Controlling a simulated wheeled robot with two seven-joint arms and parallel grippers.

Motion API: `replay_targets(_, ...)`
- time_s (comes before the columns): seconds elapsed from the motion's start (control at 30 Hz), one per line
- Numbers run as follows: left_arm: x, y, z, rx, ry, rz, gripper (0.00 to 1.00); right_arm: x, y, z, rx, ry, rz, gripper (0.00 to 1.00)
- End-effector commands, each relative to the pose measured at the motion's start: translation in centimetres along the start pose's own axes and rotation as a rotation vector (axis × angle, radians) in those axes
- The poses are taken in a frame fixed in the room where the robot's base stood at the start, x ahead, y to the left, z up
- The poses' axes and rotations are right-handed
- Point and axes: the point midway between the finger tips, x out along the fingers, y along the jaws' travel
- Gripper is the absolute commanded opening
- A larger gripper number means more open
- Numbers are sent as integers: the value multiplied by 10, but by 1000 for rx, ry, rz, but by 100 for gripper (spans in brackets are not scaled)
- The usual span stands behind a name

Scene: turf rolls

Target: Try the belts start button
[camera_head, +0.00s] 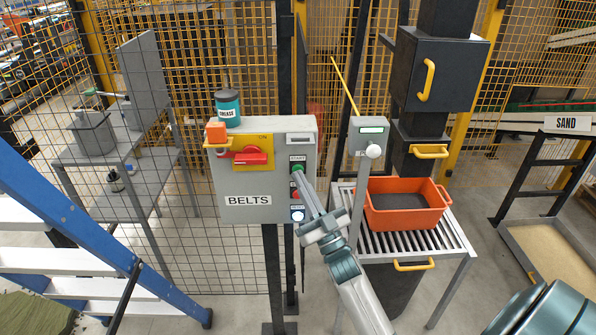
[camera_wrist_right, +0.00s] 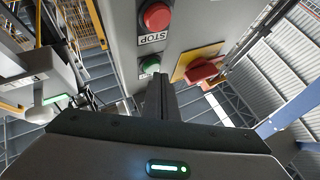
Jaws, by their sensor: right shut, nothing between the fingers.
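The grey BELTS box (camera_head: 228,185) stands on a post in the middle of the head view. Its green start button (camera_head: 298,168) is near the right edge of its front face, under a START label; the button (camera_wrist_right: 150,65) also shows in the right wrist view. My right gripper (camera_head: 300,176) is shut and empty, its fingertips (camera_wrist_right: 160,78) right at the green button. I cannot tell whether they touch it. The red stop button (camera_wrist_right: 157,16) is beside it; in the head view the fingers partly cover it. My left gripper is not in view.
A red rotary handle (camera_head: 250,157) sits on a yellow plate on the box. A grease can (camera_head: 228,110) stands on top. A small grey box with a white knob (camera_head: 374,151) is close right of my arm. An orange crate (camera_head: 405,212) sits on a slatted table.

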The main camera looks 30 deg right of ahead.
Motion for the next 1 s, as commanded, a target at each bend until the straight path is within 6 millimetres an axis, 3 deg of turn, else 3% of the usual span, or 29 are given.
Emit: replay_targets(1.0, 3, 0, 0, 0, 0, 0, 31, 6, 4, 4, -1, 0, 0, 0)
